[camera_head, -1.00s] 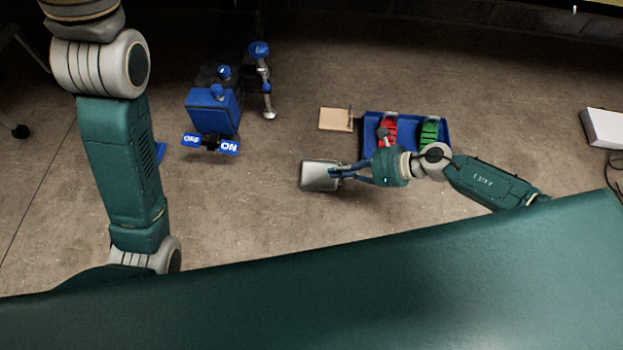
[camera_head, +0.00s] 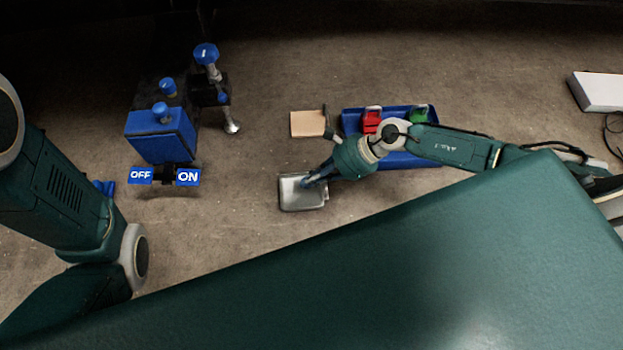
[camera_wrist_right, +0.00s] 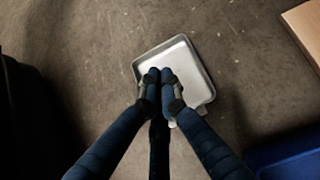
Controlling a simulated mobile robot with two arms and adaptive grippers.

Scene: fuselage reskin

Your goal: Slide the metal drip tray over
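The metal drip tray (camera_head: 290,203) is a shallow silver square pan on the concrete floor, near the middle of the head view. It also shows in the right wrist view (camera_wrist_right: 192,62), slightly turned, with a small tab on its near edge. My right gripper (camera_head: 304,184) reaches over the tray from the right. In the right wrist view its dark blue fingertips (camera_wrist_right: 160,76) are together above the tray's inside. I cannot tell whether they touch the tray. My left arm shows at the left, but its gripper is out of view.
A blue box with OFF and ON plates (camera_head: 160,135) stands left of the tray. A tan board (camera_head: 308,124) lies behind the tray, and a blue bin (camera_head: 351,122) with red and green items stands behind my right arm. Floor between box and tray is clear.

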